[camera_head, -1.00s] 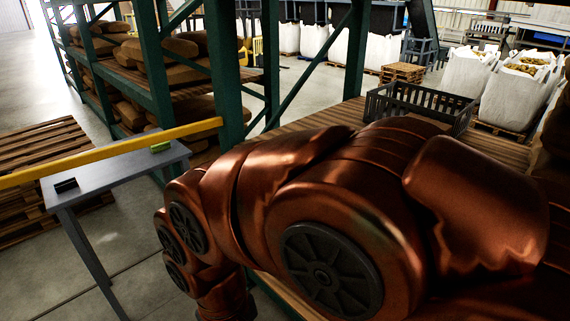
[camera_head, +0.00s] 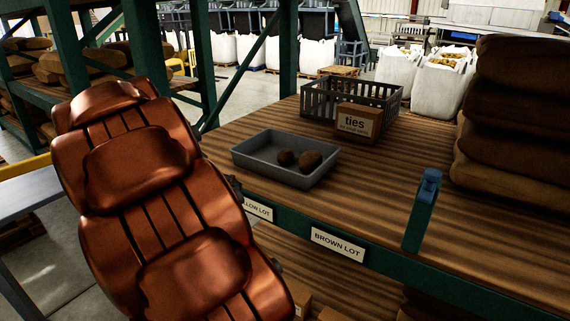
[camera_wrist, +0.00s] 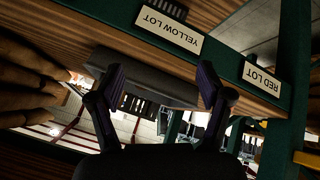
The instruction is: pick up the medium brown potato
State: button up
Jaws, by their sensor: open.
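Two brown potatoes lie in a grey tray (camera_head: 262,167) on the wooden shelf in the head view. The left potato (camera_head: 285,158) is smaller; the right potato (camera_head: 311,161) is larger and rounder. I cannot tell which counts as medium. My gripper (camera_wrist: 161,74) shows in the wrist view with its two dark fingers spread apart and nothing between them. A grey surface, probably a tray (camera_wrist: 145,78), lies beyond the fingers. No potato shows in that view.
A "ties" box (camera_head: 357,123) and black crate (camera_head: 318,98) stand behind the tray. Stacked sacks (camera_head: 515,115) are at right. A blue object (camera_head: 421,208) rises at the front edge, right of the "BROWN LOT" label (camera_head: 338,244). A "YELLOW LOT" label (camera_wrist: 169,25) appears upside down. Shelf right of the tray is clear.

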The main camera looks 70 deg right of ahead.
aim_at(284, 152)
jog(key=d+m+h+b, duration=0.1)
jog(key=d+m, duration=0.1)
jog(key=d, duration=0.5)
jog(key=s+d+m+g+h+b, duration=0.1)
jog(key=d+m, duration=0.2)
jog(key=d, duration=0.5)
jog(key=d+m+g+h+b, duration=0.1)
jog(key=d+m, duration=0.1)
jog(key=d, duration=0.5)
jog(key=shift+s+d+r+h, duration=0.2)
jog(key=shift+s+r+h, duration=0.1)
jog(key=shift+r+h, duration=0.1)
jog(key=shift+x, duration=1.1)
jog(key=shift+p+x, duration=1.15)
jog(key=shift+x, duration=1.65)
jog(key=shift+r, duration=0.1)
jog(key=shift+c, duration=0.4)
jog(key=c, duration=1.2)
